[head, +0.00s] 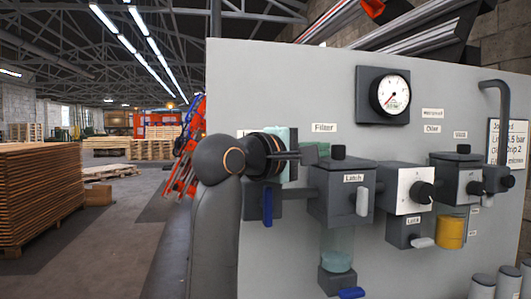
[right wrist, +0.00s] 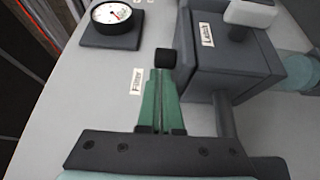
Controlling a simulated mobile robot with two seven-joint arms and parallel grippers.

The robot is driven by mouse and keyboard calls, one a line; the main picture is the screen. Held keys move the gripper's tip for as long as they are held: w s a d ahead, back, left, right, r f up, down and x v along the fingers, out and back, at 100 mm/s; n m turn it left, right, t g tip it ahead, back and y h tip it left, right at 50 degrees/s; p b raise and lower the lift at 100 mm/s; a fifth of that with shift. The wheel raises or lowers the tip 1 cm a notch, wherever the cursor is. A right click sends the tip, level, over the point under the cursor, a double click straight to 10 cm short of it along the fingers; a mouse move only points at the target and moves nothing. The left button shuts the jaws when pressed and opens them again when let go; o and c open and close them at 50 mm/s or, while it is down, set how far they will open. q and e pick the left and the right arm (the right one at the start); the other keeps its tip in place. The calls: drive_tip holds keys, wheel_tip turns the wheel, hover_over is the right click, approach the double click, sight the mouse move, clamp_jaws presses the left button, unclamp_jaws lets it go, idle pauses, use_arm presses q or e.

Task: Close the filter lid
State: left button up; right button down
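The filter unit (head: 338,198) is a dark grey box under the "Filter" label, with a clear bowl (head: 337,247) below. Its lid (head: 345,163) lies across the top and carries a black knob (head: 338,152). I see no clear gap under the lid. A white latch lever (head: 362,201) is on the front; it also shows in the right wrist view (right wrist: 250,13). My right gripper (head: 318,151) is at the lid's left, its green fingers (right wrist: 160,100) together and pointing at the knob (right wrist: 165,58). I cannot tell whether they touch it. My left gripper is out of view.
A pressure gauge (head: 390,94) is above right on the grey panel (head: 285,80). A regulator with a black knob (head: 408,190) and a yellow cup (head: 450,232) sit right of the filter. A blue lever (head: 267,207) hangs below my right gripper.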

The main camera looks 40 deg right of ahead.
drive_tip(key=a, duration=1.2)
drive_tip(key=shift+s+a+b, duration=0.2)
drive_tip(key=shift+a+b, duration=0.05)
drive_tip(key=shift+b, duration=0.05)
